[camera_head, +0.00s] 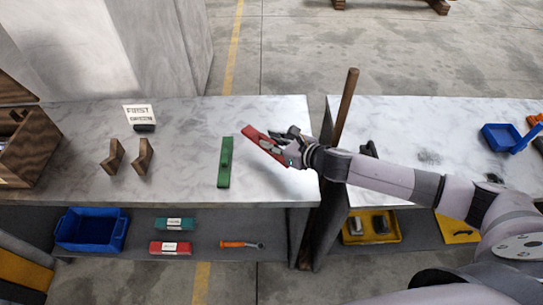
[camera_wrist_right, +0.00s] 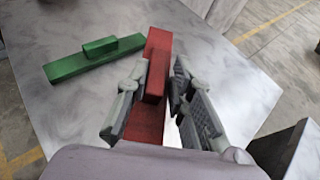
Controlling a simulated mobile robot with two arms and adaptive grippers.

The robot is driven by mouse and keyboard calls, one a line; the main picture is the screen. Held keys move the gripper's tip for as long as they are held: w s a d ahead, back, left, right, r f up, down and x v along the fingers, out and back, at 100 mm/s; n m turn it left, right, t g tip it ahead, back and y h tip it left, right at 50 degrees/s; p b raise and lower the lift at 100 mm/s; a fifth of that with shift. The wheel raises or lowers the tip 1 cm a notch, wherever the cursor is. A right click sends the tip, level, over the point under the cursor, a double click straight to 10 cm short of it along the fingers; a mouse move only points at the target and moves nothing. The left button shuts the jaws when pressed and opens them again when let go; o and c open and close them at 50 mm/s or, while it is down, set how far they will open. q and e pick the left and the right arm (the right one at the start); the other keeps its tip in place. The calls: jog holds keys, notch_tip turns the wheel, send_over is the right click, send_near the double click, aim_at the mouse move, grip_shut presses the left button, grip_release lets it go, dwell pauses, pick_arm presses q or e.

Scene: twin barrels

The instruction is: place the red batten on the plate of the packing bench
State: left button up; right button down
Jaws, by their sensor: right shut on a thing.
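My right gripper (camera_head: 290,146) is shut on the red batten (camera_head: 262,143) over the right part of the left bench's pale marbled top (camera_head: 190,130). In the wrist view, the fingers of the right gripper (camera_wrist_right: 158,98) sit on either side of the raised grip of the red batten (camera_wrist_right: 157,45). The batten slants in the head view; I cannot tell whether it touches the top. A green batten (camera_head: 225,163) lies on the top just left of it, also in the wrist view (camera_wrist_right: 90,62). I cannot make out a separate plate. My left gripper is not in view.
Two brown wooden blocks (camera_head: 113,157), a small sign (camera_head: 140,115) and a wooden box (camera_head: 30,145) stand farther left. A wooden pole (camera_head: 345,105) stands in the gap between the benches. The right bench holds a blue tray (camera_head: 500,137). The lower shelf holds a blue bin (camera_head: 92,229).

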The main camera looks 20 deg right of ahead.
aim_at(272, 164)
notch_tip(272, 164, down, 7)
jog(key=shift+r, duration=0.1)
dwell(0.3)
jog(key=shift+f, duration=0.2)
jog(key=c, duration=1.4)
grip_release()
jog(key=shift+r, duration=0.1)
